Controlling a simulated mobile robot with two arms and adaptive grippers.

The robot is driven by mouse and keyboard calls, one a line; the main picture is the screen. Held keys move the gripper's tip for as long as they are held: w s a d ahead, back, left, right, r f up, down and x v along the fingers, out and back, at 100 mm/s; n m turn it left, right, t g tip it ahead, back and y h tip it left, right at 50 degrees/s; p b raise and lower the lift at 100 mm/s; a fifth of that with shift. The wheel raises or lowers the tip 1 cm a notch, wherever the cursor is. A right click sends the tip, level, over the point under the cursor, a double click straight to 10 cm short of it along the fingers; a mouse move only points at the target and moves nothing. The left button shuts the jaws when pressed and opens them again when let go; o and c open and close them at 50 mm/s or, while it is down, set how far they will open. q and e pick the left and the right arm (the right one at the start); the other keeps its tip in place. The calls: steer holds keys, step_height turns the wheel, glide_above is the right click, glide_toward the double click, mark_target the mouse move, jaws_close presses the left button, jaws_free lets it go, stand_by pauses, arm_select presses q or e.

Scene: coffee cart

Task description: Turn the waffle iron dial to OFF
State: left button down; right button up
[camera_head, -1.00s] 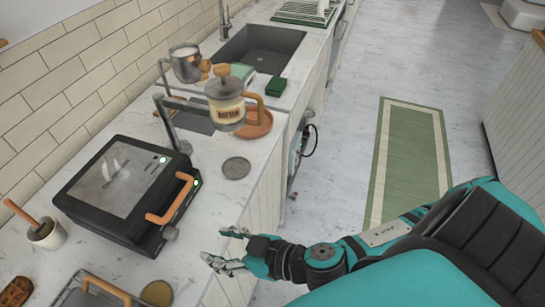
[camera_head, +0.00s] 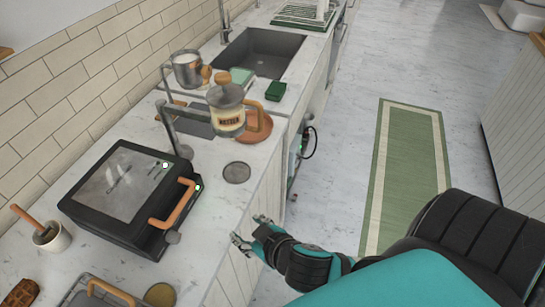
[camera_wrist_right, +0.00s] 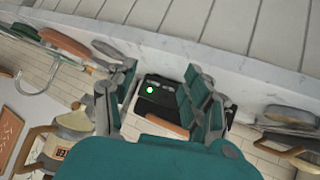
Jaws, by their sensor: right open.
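The waffle iron (camera_head: 128,190) is a black and grey box with an orange handle (camera_head: 178,205) on its front, standing on the counter at left. In the right wrist view, the waffle iron (camera_wrist_right: 158,92) with a lit green light shows between the open fingers (camera_wrist_right: 152,65). The dial is not clearly visible there. My left gripper is out of view.
A grey disc (camera_head: 237,172) lies on the counter right of the waffle iron. A cup with a wooden-handled tool (camera_head: 52,238) is at left.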

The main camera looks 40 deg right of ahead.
steer(key=d+f+g, duration=0.2)
steer(key=f, duration=0.9)
steer(key=s+d+f+g+h, duration=0.1)
steer(key=d+f+g, duration=0.1)
steer(key=f, duration=1)
steer(key=shift+d+b, duration=0.35)
steer(key=shift+d, duration=0.35)
steer(key=shift+s, duration=0.1)
